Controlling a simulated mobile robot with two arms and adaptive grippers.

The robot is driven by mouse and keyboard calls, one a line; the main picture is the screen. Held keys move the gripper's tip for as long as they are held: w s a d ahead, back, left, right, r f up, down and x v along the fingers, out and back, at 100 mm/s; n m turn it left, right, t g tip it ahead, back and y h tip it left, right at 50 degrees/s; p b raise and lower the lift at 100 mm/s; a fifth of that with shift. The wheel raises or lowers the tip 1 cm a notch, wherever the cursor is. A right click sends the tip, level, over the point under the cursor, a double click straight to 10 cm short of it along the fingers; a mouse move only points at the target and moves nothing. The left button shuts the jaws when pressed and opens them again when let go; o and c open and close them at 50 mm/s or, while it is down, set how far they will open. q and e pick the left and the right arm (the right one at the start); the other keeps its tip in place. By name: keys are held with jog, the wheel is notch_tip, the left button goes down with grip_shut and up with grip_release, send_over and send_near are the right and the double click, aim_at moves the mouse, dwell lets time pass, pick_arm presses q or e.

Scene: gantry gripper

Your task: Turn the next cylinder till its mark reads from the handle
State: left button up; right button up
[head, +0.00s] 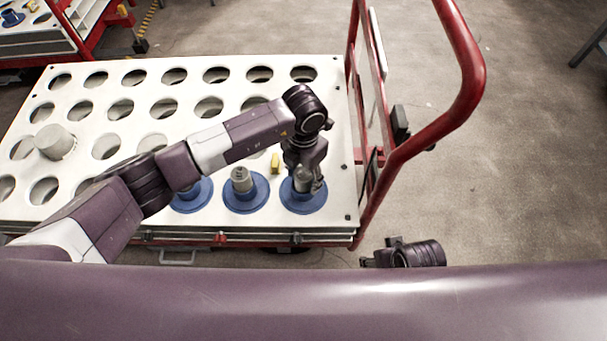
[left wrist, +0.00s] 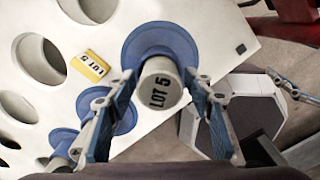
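A grey cylinder (left wrist: 160,88) marked "LOT 5" stands in the rightmost blue flanged holder (head: 303,204) of the white hole plate (head: 335,130). In the left wrist view its mark faces the camera and its letters run upward. My left gripper (head: 304,184) points down over it, the fingers astride it with small gaps at both sides; it looks open. A second grey cylinder (head: 241,180) stands in the holder to the left, its dark mark too small to read. The red handle (head: 470,75) rises at the right. My right gripper (left wrist: 272,115) shows partly, its fingers apart.
A yellow block (left wrist: 90,67) marked "LOT 5" stands on the plate behind the holders. Another blue holder (head: 192,198) is partly hidden by my left arm. A pale cylinder (head: 54,142) stands at the plate's left. The plate's other holes look empty.

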pick_arm(q)
grip_shut()
jog(key=shift+r, duration=0.1)
pick_arm(e)
jog(key=shift+f, duration=0.3)
dwell(0.4)
pick_arm(q)
jog(key=shift+r+n, duration=0.1)
jog(key=shift+n, duration=0.2)
jog(key=shift+n+p, duration=0.5)
jog(key=shift+n, duration=0.7)
pick_arm(e)
jog(key=f, duration=0.2)
jog(key=s+f, duration=0.1)
jog(key=f, duration=0.1)
jog(key=shift+f, duration=0.25)
